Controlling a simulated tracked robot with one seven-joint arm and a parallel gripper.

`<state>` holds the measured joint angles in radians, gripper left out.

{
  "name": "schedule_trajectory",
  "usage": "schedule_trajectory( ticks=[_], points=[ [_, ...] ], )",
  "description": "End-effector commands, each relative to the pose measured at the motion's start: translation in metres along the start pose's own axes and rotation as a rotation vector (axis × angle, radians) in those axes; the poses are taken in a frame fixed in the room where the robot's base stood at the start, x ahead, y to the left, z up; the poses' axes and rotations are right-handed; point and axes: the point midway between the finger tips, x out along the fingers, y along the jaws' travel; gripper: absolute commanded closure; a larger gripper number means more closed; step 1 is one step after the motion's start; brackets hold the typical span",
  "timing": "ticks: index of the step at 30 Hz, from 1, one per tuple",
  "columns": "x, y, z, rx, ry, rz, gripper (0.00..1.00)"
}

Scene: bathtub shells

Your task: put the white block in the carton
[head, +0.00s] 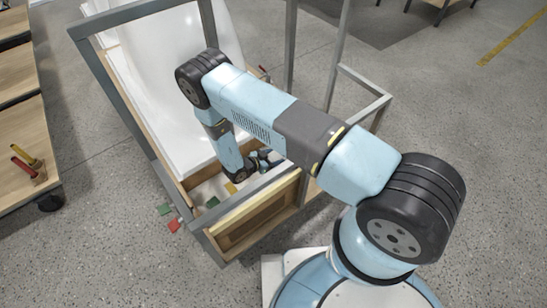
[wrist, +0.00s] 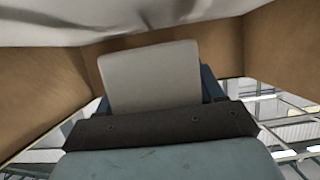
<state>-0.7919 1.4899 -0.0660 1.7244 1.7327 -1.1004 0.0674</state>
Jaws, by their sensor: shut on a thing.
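My gripper (head: 265,160) reaches down at the near end of the tub frame, partly hidden by my own arm in the head view. In the wrist view it is shut on a pale grey-white block (wrist: 150,75), which stands up between blue finger parts. I cannot make out the block in the head view. Brown walls (wrist: 275,50) rise around the block in the wrist view. I cannot tell whether they belong to the carton or to the wooden frame. A brown box-like panel (head: 258,222) shows at the near end of the frame.
A white bathtub shell (head: 160,60) lies in a grey metal frame (head: 125,100) with upright posts. Small red (head: 174,226), green (head: 164,209) and yellow (head: 231,188) pieces lie near its front end. A wooden trolley (head: 25,130) stands at left. Open floor (head: 110,250) lies front left.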

Motion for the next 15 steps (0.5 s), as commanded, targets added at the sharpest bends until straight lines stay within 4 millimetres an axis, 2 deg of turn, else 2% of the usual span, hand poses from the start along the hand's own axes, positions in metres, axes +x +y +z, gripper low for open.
schedule_trajectory(
  ticks=[8,9,15],
  points=[
    [0.002,0.0003,0.0043,0.0,0.0,0.0,0.61],
    [0.0019,0.0003,0.0043,0.0,0.0,0.0,0.3],
    [0.0018,0.0002,0.0043,0.0,0.0,0.0,0.11]
  ],
)
